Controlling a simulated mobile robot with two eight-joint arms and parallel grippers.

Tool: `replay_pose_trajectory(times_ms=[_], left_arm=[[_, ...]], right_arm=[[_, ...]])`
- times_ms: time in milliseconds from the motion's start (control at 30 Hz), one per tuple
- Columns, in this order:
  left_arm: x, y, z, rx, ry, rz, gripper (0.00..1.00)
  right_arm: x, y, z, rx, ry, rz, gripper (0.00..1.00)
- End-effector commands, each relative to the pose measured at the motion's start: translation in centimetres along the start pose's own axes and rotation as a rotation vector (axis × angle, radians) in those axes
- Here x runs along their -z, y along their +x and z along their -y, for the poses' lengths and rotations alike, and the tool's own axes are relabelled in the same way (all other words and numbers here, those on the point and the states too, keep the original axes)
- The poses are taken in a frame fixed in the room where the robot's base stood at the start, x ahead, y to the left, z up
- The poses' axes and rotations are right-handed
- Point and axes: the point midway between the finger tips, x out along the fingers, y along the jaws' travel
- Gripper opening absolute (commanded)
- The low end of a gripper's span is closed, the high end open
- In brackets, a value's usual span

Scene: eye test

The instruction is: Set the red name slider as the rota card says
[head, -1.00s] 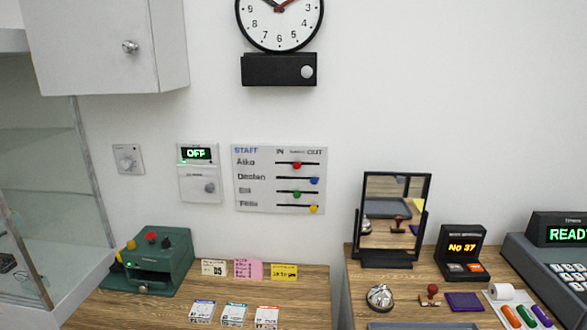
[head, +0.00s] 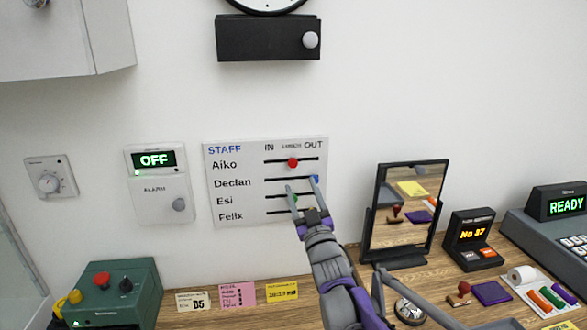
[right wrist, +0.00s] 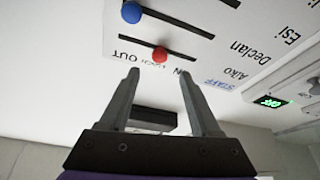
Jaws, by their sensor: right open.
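The staff board (head: 235,200) hangs on the wall with rows Aiko, Declan, Esi and Felix and columns IN, LUNCH and OUT. The red slider (head: 292,162) is in the Aiko row, mid-slot under LUNCH. My right gripper (head: 304,185) is open in front of the board's lower rows and hides the yellow slider. In the right wrist view the red slider (right wrist: 160,54) shows just beyond and between the open fingertips (right wrist: 158,74), apparently untouched. Small cards stand on the desk, including a pink one (head: 238,294); I cannot read which is the rota card. My left gripper is not in view.
The blue slider (head: 315,179) is at OUT, one row below red. The green slider (head: 294,198) is partly covered by a finger. The alarm box (head: 160,190) is left of the board, the mirror (head: 376,230) to its right. A black clock base (head: 260,38) is above.

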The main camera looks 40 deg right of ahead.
Motion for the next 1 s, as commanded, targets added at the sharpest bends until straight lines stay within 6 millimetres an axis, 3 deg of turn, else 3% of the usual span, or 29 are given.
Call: replay_pose_trajectory(times_ms=[200, 400, 833, 1000], left_arm=[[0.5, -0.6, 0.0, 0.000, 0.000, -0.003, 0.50], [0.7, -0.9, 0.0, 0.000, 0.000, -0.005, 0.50], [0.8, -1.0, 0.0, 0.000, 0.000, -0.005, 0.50], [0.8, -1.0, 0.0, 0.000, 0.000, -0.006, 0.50]], right_arm=[[0.1, 4.5, 0.0, 0.001, 0.002, 0.001, 0.64], [0.1, 7.3, 0.1, 0.001, 0.001, 0.002, 0.64], [0.0, 8.3, 0.1, 0.001, 0.001, 0.003, 0.64], [0.0, 8.3, 0.1, 0.001, 0.002, 0.003, 0.35]])
